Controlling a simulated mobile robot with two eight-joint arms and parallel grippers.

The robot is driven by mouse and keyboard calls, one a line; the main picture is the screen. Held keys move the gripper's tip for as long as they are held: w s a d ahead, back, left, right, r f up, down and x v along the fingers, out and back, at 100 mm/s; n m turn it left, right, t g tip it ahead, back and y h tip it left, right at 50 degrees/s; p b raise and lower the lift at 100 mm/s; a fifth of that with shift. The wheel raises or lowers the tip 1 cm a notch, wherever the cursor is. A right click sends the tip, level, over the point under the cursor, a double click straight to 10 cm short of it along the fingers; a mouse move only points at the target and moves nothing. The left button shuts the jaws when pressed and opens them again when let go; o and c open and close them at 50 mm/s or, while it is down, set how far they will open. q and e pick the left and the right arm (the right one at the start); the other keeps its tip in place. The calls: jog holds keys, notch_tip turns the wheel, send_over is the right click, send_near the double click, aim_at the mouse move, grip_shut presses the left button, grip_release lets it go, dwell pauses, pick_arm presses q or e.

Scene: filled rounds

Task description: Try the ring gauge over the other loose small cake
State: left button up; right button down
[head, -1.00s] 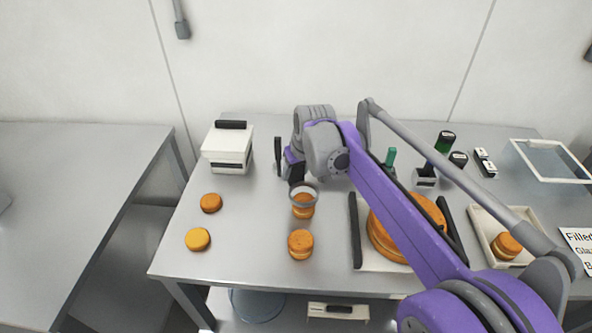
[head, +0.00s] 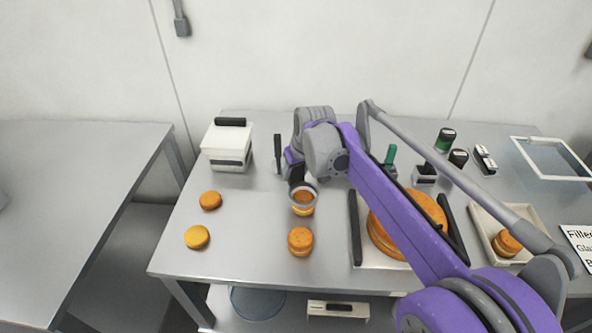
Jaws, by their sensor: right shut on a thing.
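The grey ring gauge (head: 316,198) is held by my right gripper (head: 298,184), which is shut on it. The ring is at the top of a small orange layered cake (head: 303,210) on the table; its far side partly hides behind the gripper, and I cannot tell how far down around the cake it sits. A second small layered cake (head: 300,242) stands in front, apart from the ring. Two flatter small rounds, one orange (head: 210,200) and one yellower (head: 198,237), lie at the left. Another small cake (head: 508,243) is in a tray at the right. My left gripper is not in view.
A large cake (head: 380,238) sits on a white board with dark handles, partly behind my right arm. A white lidded box (head: 226,150) stands at the back left. A white tray (head: 483,226), stamps (head: 446,140) and a sign (head: 579,240) are right.

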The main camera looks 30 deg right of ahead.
aim_at(298, 181)
jog(key=shift+f+b, duration=1.4)
jog(key=shift+f, duration=1.25)
jog(key=shift+r, duration=0.2)
dwell(1.0)
jog(key=shift+r+p, duration=2)
jog(key=shift+r, duration=0.5)
jog(key=shift+r+p, duration=1.45)
jog(key=shift+r, duration=0.8)
jog(key=shift+f, duration=0.1)
